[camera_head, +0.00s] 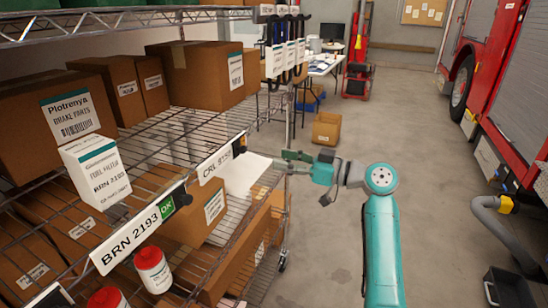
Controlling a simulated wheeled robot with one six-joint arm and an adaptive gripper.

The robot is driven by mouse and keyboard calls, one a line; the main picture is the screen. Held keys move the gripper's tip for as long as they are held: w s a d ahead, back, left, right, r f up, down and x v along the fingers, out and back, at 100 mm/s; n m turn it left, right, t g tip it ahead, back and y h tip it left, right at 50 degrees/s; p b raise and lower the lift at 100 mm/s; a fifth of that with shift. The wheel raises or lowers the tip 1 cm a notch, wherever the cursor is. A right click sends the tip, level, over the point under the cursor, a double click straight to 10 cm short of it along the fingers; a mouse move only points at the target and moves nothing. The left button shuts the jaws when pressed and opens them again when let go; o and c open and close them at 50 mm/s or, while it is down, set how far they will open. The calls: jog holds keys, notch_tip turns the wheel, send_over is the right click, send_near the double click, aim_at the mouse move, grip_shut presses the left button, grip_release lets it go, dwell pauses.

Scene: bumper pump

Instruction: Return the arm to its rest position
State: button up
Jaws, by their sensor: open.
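My teal arm (381,235) rises from the bottom of the head view and bends left at its joint toward the shelf rack. My gripper (316,176) is at the end of the arm, just right of the rack's front edge, over the aisle. It looks open, and I see nothing held in it.
The wire rack (150,140) fills the left, with a white box (95,170) marked BRN 2193, brown cartons and a white flat item (246,173). A cardboard box (326,128) sits on the floor ahead. A red truck (500,90) stands right.

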jog(key=shift+d, duration=0.2)
jog(key=s+d+f+m+t+h, duration=0.2)
jog(key=s+f+m+h, duration=0.15)
jog(key=f, duration=0.65)
jog(key=s+d+f+m+t+h, duration=0.2)
jog(key=s+f+m, duration=0.15)
jog(key=f, duration=0.65)
jog(key=s+d+f+m+t+h, duration=0.2)
jog(key=s+d+f+m, duration=0.15)
jog(key=f, duration=0.65)
jog(key=s+d+f+m+t+h, duration=0.1)
jog(key=s+d+f+m+h, duration=0.15)
jog(key=s+f, duration=0.65)
jog(key=s+d+m+h, duration=0.1)
jog(key=s+d+h, duration=0.2)
jog(key=s, duration=0.8)
jog(key=s+d+m+h, duration=0.1)
jog(key=s+d+h, duration=0.25)
jog(key=s, duration=0.65)
jog(key=s+d+r, duration=0.1)
jog(key=s+r, duration=0.5)
jog(key=s, duration=0.3)
jog(key=s+d+r+n+t, duration=0.1)
jog(key=s+r, duration=0.5)
jog(key=s, duration=0.3)
jog(key=shift+d+t, duration=0.3)
